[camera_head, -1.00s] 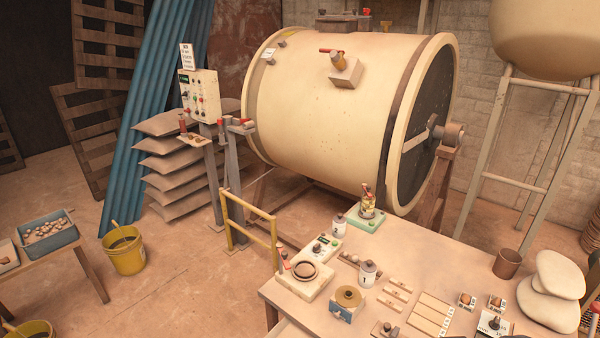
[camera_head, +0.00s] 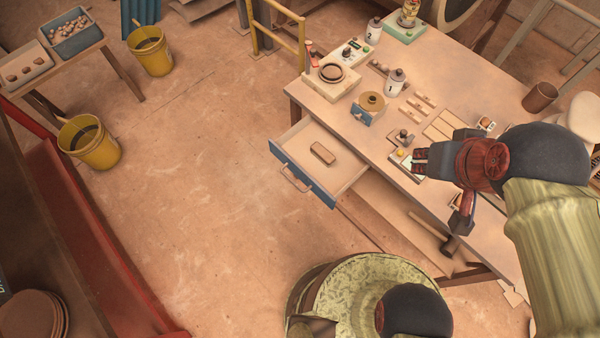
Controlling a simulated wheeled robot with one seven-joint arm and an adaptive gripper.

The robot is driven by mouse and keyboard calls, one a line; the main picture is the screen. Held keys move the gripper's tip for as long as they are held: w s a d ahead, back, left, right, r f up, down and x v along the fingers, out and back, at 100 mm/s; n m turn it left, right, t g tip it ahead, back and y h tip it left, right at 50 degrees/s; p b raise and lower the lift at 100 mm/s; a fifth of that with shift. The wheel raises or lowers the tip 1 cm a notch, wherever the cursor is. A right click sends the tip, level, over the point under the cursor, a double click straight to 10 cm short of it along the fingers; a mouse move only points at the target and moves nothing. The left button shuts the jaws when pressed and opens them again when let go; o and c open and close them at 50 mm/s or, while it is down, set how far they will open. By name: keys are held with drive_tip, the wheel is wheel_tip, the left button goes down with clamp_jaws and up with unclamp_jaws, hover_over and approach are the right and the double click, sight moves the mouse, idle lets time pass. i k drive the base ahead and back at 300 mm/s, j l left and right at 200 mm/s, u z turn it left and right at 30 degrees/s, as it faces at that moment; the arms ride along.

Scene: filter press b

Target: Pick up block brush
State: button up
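A small brown block (camera_head: 322,153), which looks like the block brush, lies in the pulled-out drawer (camera_head: 292,153) at the table's left front. Its bristles cannot be made out. My gripper (camera_head: 421,161) is over the worktable, to the right of the drawer and well apart from the block. I see no object held in it. The view does not show clearly whether its fingers are apart or together.
The worktable (camera_head: 310,92) carries a round dish, a labelled bottle (camera_head: 395,83), wooden strips and small devices. A hammer (camera_head: 440,237) lies on a lower shelf. Yellow buckets (camera_head: 90,143) and a side table stand at left. The floor between is clear.

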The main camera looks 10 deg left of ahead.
sight(319, 151)
drive_tip(key=z, duration=1.45)
drive_tip(key=u, duration=2.1)
drive_tip(key=i+j+z, duration=0.1)
drive_tip(key=i, duration=0.35)
